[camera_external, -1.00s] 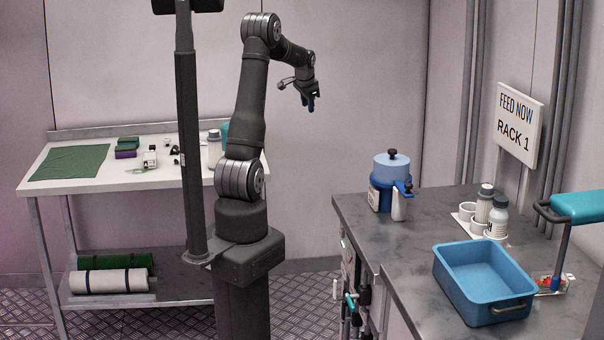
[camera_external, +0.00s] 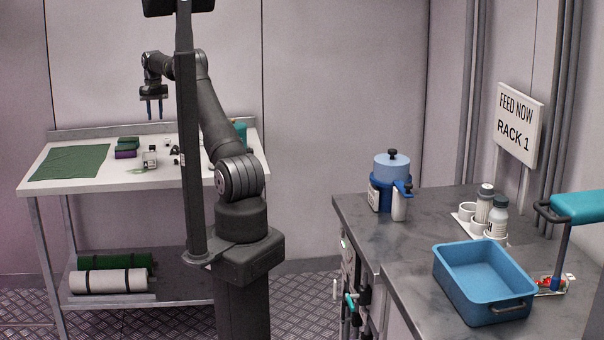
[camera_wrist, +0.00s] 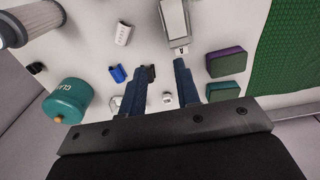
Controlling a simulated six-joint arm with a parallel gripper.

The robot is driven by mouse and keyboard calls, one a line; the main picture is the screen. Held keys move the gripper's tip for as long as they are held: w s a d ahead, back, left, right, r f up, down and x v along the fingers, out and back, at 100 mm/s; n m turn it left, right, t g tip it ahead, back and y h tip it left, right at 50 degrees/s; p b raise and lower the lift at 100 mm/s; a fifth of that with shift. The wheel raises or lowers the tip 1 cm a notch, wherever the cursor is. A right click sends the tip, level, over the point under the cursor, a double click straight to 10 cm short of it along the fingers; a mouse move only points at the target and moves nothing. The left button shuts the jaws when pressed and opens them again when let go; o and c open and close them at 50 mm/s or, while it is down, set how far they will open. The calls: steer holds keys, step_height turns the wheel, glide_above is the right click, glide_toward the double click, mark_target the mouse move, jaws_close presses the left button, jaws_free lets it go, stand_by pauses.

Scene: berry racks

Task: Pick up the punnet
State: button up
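Something small holding red, berry-like pieces (camera_external: 550,283) sits on the right-hand counter, behind the right side of the blue tub (camera_external: 480,292). It may be the punnet, but it is small and partly hidden by the tub and a post. My gripper (camera_external: 155,117) is far from it, pointing down above the white table at the left. In the wrist view my gripper (camera_wrist: 159,67) has its two blue fingers apart with nothing held between them. No punnet can be made out in the wrist view.
Below my gripper, the white table (camera_external: 70,196) bears a green cloth (camera_external: 70,163), green and purple blocks (camera_external: 126,147) and small parts. A teal canister (camera_wrist: 68,100) shows in the wrist view. On the counter stand a blue pot (camera_external: 391,168) and bottles (camera_external: 498,218).

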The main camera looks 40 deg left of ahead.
steer(key=f, duration=1.1)
steer(key=s+f, duration=0.1)
steer(key=f, duration=0.5)
steer(key=shift+a+f, duration=0.15)
steer(key=shift+f, duration=0.1)
jaws_close()
